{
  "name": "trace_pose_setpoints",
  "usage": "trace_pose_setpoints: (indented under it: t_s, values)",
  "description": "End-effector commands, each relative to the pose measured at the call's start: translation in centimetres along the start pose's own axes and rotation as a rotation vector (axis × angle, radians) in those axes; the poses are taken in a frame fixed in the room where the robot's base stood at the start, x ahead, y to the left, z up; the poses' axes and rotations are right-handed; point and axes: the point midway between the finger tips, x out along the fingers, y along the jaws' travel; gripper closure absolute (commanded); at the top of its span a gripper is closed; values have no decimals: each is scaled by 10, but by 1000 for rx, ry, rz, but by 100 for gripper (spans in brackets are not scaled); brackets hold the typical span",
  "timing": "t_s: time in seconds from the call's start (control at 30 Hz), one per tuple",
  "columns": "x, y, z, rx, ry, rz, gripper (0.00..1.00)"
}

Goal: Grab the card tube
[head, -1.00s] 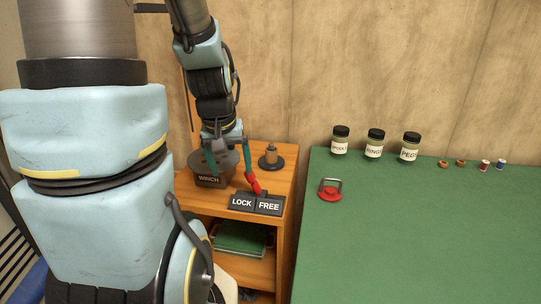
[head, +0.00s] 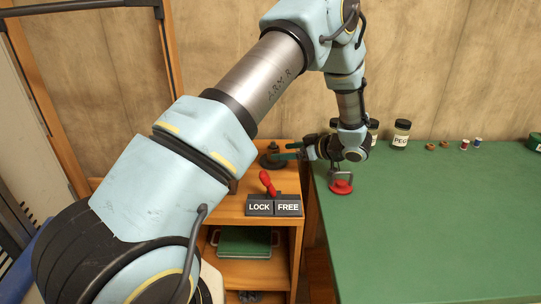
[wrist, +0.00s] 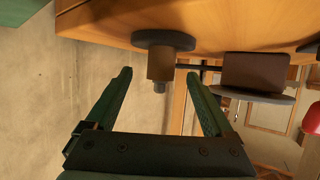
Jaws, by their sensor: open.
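The card tube (wrist: 160,64) is a short brown cylinder on a peg with a dark round base (wrist: 164,40). In the wrist view it appears upside down, just beyond and between my fingertips. My gripper (wrist: 159,76) is open and empty, with one green finger on each side of the tube's line. In the head view my gripper (head: 281,151) reaches left from over the mat's edge, level with the peg stand. There the tube is largely hidden by the fingers, and the dark base (head: 272,163) shows below. I cannot tell whether a finger touches it.
A LOCK/FREE plate (head: 274,206) with a red lever (head: 266,181) stands at the front of the wooden cabinet (head: 230,213). The winch (wrist: 254,72) is beside the stand.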

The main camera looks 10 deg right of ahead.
Motion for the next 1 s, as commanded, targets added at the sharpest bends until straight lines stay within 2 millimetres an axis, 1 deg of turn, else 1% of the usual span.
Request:
trace_pose_setpoints:
  t_s: [0.2,0.37,0.47,0.6,0.7,0.9,0.97,1.0]
  values:
    - [20,-2,-5,-6,11,-18,14]
    - [33,-2,-8,-8,12,-19,14]
    - [45,-2,-11,-7,13,-20,14]
    - [67,-2,-12,-8,14,-20,14]
    - [76,-2,-11,-9,12,-18,14]
    - [78,-2,-10,-10,12,-17,14]
    - [78,-2,-10,-10,12,-17,19]
    - [78,-2,-10,-10,12,-17,24]
